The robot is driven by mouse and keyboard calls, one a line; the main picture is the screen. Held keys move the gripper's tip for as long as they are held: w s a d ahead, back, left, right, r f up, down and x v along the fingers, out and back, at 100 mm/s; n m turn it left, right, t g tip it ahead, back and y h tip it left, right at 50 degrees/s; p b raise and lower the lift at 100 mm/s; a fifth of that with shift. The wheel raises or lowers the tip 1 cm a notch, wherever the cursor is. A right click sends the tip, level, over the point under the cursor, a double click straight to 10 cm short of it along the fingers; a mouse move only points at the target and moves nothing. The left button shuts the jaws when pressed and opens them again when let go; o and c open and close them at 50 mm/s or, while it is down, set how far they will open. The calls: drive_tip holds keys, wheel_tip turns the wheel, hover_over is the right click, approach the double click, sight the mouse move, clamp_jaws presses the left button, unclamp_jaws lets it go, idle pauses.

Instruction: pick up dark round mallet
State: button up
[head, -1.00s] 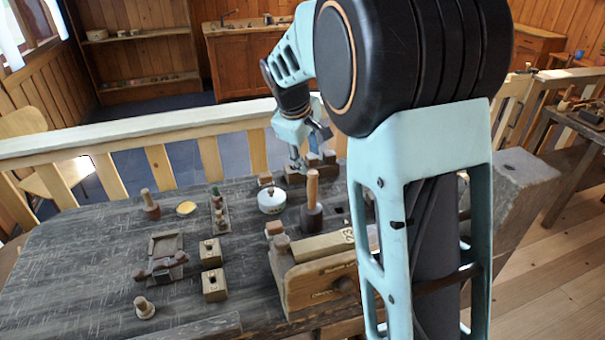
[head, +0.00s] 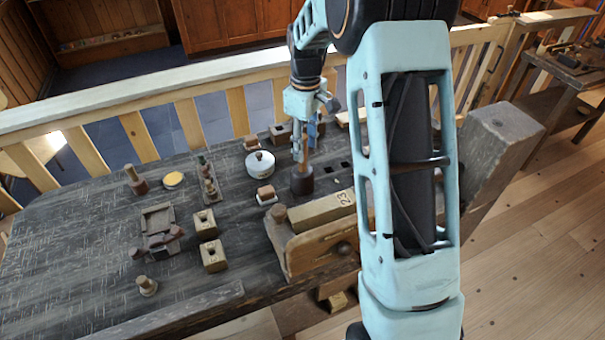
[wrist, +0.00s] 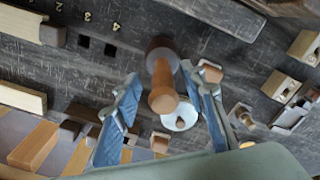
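The dark round mallet (head: 302,183) stands upright on the workbench, its dark round head down and its pale wooden handle pointing up. In the wrist view the mallet's handle (wrist: 163,93) points toward the camera, with the dark head beyond it. My gripper (head: 305,150) is above the mallet's head, with its fingers around the handle's height. In the wrist view my gripper (wrist: 160,80) is open, with one blue-grey finger on each side of the handle and visible gaps. In the head view the fingers partly hide the handle.
A white lidded pot (head: 261,164) stands close left of the mallet, with a small brown-topped block (head: 266,194) in front of it. A wooden vise (head: 315,240) is at the bench's front edge. A smaller handled tool (head: 136,182) stands far left. The left bench surface has free room.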

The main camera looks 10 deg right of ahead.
drive_tip(key=shift+w+a+f+p, duration=0.1)
drive_tip(key=shift+a+f+p, duration=0.1)
drive_tip(key=shift+f, duration=1)
drive_tip(key=shift+w+a+f+p, duration=0.1)
drive_tip(key=shift+a+f+p, duration=0.05)
drive_tip(key=shift+f, duration=1)
clamp_jaws()
